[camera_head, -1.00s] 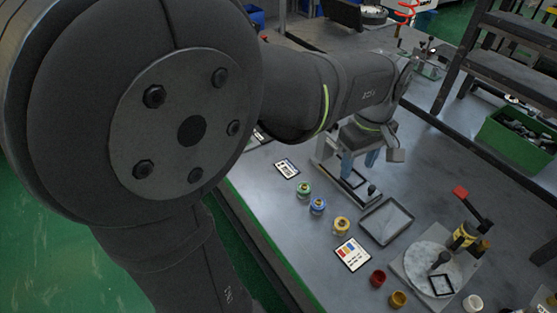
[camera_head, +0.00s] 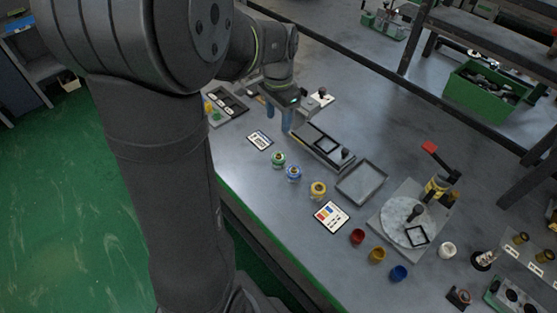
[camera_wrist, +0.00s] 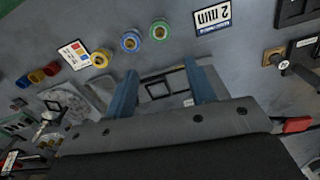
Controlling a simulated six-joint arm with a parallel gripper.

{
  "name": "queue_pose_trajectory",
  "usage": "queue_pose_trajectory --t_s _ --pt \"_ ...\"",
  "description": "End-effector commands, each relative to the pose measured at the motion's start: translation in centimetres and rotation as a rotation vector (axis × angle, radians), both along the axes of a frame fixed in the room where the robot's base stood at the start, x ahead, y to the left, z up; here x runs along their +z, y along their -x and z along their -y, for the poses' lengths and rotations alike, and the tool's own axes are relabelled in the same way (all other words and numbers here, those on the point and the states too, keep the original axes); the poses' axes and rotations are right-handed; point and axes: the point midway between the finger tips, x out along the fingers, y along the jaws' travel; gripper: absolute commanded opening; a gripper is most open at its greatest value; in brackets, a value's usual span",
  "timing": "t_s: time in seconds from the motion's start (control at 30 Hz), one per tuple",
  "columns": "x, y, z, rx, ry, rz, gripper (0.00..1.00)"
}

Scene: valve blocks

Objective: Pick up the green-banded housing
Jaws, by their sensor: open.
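The green-banded housing (camera_head: 278,159) stands on the grey bench, the leftmost of three banded housings in the head view. In the wrist view the green-banded housing (camera_wrist: 159,30) is at the top, beyond my fingertips. The blue-banded housing (camera_head: 294,172) is right beside it, and the yellow-banded housing (camera_head: 318,189) is a little farther along. My gripper (camera_head: 278,124) is above the bench, behind the green-banded housing in the head view. Its blue fingers (camera_wrist: 161,72) are apart with nothing held between them. They do not touch any housing.
A black-framed fixture (camera_head: 325,146) and a grey tray (camera_head: 362,182) lie right of my gripper. A label card (camera_head: 259,140) and a coloured card (camera_head: 330,217) lie flat near the housings. Red (camera_head: 357,236), yellow (camera_head: 377,255) and blue (camera_head: 398,273) cups stand along the front.

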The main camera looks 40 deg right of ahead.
Motion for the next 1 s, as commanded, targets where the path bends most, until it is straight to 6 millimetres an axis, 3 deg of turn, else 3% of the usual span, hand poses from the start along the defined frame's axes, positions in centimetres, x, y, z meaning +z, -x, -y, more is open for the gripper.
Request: queue_pose_trajectory --t_s 0.17,0.63,1.0 --pt "-1.1 -0.3 -0.1 -0.04 -0.001 -0.001 0.5" --pt "-10.7 -0.2 -0.2 -0.038 -0.003 -0.003 0.5" --pt "-14.0 -0.1 -0.1 -0.038 -0.002 -0.002 0.5"
